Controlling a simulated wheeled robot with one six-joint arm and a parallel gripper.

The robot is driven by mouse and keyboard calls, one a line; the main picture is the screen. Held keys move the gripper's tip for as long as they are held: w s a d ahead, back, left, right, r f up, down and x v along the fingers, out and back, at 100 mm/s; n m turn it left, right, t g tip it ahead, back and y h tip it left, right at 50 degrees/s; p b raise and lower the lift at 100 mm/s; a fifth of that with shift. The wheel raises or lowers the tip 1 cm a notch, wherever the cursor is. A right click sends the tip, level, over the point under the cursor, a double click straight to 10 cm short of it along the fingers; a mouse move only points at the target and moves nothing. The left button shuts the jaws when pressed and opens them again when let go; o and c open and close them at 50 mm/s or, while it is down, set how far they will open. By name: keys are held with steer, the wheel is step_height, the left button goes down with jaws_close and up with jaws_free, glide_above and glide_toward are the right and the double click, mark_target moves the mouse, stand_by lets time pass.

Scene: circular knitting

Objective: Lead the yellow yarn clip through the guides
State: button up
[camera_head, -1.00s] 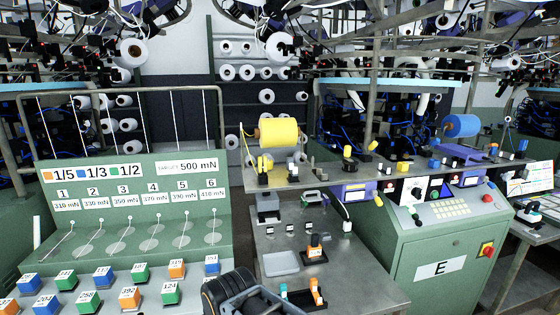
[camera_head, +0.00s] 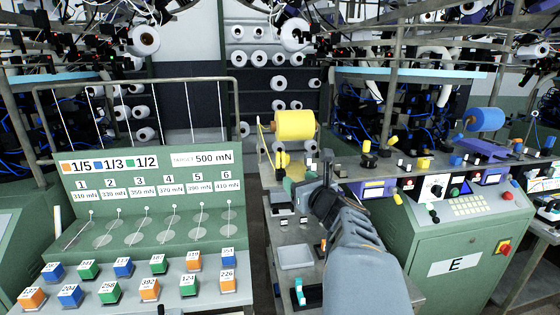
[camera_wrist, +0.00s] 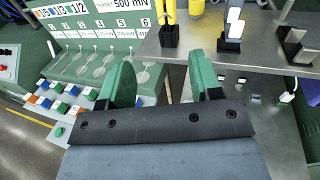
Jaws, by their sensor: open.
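The yellow yarn clip appears to be the upright yellow piece (camera_head: 281,160) in a black holder on the metal shelf, below the yellow yarn cone (camera_head: 294,125). It also shows at the top of the wrist view (camera_wrist: 168,12). My gripper (camera_head: 294,184) is in front of the shelf edge, close to the yellow piece, partly hidden by my wrist. In the wrist view its green fingers (camera_wrist: 163,72) are apart with nothing between them, short of the yellow piece. A black-and-white upright piece (camera_wrist: 235,25), perhaps a guide, stands to the right of the yellow piece.
More small yellow and black fittings (camera_head: 368,158) stand farther right along the shelf. A blue yarn cone (camera_head: 485,119) is at the right, above the green machine cabinet (camera_head: 455,250). Coloured weight blocks (camera_head: 150,289) sit at left. A grey tray (camera_head: 295,257) lies below.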

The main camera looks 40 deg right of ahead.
mark_target(282, 163)
steer(key=shift+m, duration=0.3)
steer(key=w, duration=0.2)
steer(key=w+d, duration=0.1)
steer(key=w, duration=0.2)
steer(key=w+d+p, duration=0.1)
steer(key=w, duration=0.1)
steer(key=shift+w+r, duration=0.15)
steer(key=shift+w+d+p, duration=0.2)
steer(key=shift+w+p, duration=0.15)
steer(key=shift+w, duration=0.6)
steer(key=shift+w+d+p, duration=0.2)
steer(key=shift+w+p, duration=0.2)
steer(key=shift+w, duration=0.6)
steer(key=shift+w+d+p, duration=0.2)
steer(key=shift+w+p, duration=0.15)
steer(key=shift+w, duration=0.6)
steer(key=c, duration=1)
